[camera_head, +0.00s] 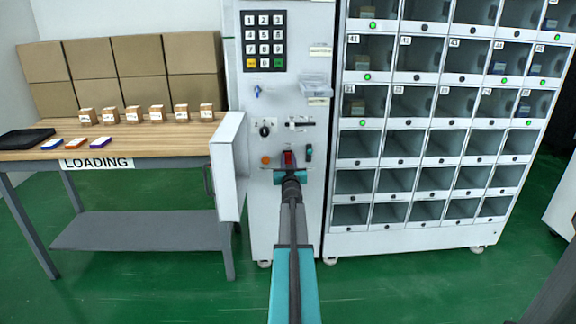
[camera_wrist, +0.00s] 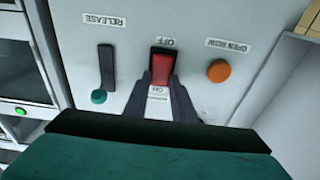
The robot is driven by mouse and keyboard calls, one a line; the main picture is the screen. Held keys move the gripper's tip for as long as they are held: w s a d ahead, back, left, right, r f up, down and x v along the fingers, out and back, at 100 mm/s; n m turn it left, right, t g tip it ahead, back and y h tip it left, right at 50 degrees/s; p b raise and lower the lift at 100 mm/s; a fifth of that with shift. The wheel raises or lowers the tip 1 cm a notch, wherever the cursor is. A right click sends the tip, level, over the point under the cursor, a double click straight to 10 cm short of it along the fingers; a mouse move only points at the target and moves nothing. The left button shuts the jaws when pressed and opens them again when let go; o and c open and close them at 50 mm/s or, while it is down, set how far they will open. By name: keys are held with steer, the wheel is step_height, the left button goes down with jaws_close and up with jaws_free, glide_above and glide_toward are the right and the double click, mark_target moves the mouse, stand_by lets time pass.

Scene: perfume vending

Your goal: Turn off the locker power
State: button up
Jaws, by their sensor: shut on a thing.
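The locker's control panel (camera_head: 270,215) faces me in the head view. Its red power switch (camera_head: 289,155) sits low on the panel. In the wrist view the red switch (camera_wrist: 161,66) has an OFF label above it and an ON label below it, both upside down. My gripper (camera_head: 290,172) is at the switch. In the wrist view my gripper's dark fingers (camera_wrist: 162,84) lie on both sides of the switch's lower part and are shut on it. The fingers partly cover the switch's housing.
An orange button (camera_wrist: 219,71) and a RELEASE lever with a green knob (camera_wrist: 99,96) flank the switch. An open white panel door (camera_head: 229,165) stands left of it. The loading table (camera_head: 140,142) with small boxes is further left, the locker compartments (camera_head: 440,100) right.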

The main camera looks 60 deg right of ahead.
steer(key=shift+f+t+h+b, duration=0.45)
steer(key=shift+t+h+b, duration=0.45)
steer(key=shift+b, duration=3.1)
steer(key=shift+r+h+b, duration=0.1)
steer(key=shift+h+b, duration=0.2)
steer(key=shift+b, duration=0.1)
steer(key=o, duration=1.1)
steer(key=shift+c, duration=0.2)
steer(key=shift+s+a, duration=0.1)
steer(key=p+v, duration=0.2)
steer(key=v, duration=1.1)
steer(key=shift+a+p, duration=0.3)
steer(key=shift+f, duration=0.2)
